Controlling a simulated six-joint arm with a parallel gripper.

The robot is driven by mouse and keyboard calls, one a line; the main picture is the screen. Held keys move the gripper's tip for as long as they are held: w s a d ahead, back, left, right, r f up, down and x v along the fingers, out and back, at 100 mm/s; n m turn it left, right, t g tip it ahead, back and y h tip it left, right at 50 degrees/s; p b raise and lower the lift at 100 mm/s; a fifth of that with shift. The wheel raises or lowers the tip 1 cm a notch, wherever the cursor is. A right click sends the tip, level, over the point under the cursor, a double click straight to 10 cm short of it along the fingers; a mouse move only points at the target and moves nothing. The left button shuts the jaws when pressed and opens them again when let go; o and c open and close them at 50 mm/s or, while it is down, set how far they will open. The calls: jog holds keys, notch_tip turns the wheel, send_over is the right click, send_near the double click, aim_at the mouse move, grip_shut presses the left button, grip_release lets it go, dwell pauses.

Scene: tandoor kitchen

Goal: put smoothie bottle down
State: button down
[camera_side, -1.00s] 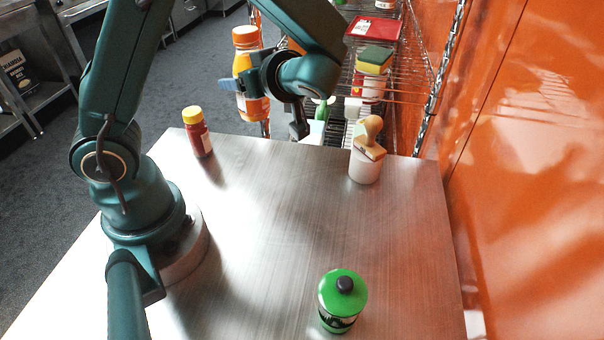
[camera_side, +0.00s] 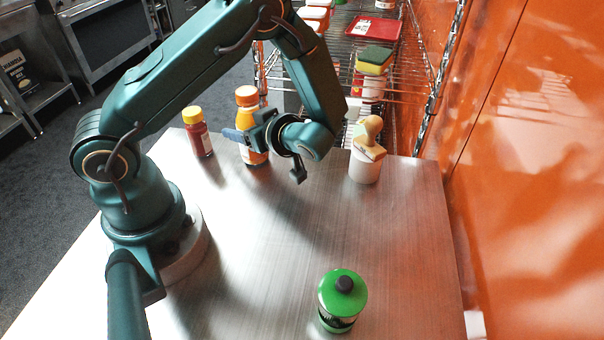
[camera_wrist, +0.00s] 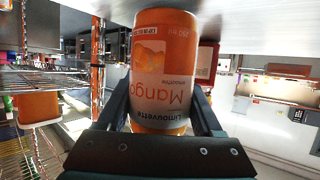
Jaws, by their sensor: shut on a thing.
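The smoothie bottle (camera_side: 248,98) is orange with an orange cap and stands upright near the back edge of the steel table (camera_side: 270,240). My gripper (camera_side: 247,140) is shut on its lower half from the right. In the wrist view the bottle (camera_wrist: 160,65) fills the middle between my two fingers (camera_wrist: 160,125), with its "Mango" label facing the camera. Its base is at or very close to the table top; I cannot tell whether it touches.
A red bottle with a yellow cap (camera_side: 197,132) stands just left of the smoothie bottle. A white cylinder (camera_side: 364,167) with a wooden stamp (camera_side: 369,140) on it is to the right. A green-lidded jar (camera_side: 342,300) stands in front. A wire rack (camera_side: 405,75) is behind; the table's middle is clear.

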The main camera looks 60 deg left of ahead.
jog(key=shift+f, duration=0.3)
jog(key=shift+c, duration=0.2)
grip_release()
jog(key=shift+r, duration=0.15)
jog(key=v, duration=1.2)
jog(key=s+d+r+m+t+h, duration=0.3)
jog(key=m+h, duration=0.3)
jog(key=m, duration=0.3)
jog(key=s+d+r+m+t+h, duration=0.3)
jog(key=m+h, duration=0.4)
jog(key=m, duration=0.3)
jog(key=shift+s+r+m+t, duration=0.3)
jog(key=shift+s+r+t, duration=0.4)
jog(key=shift+s+r, duration=0.1)
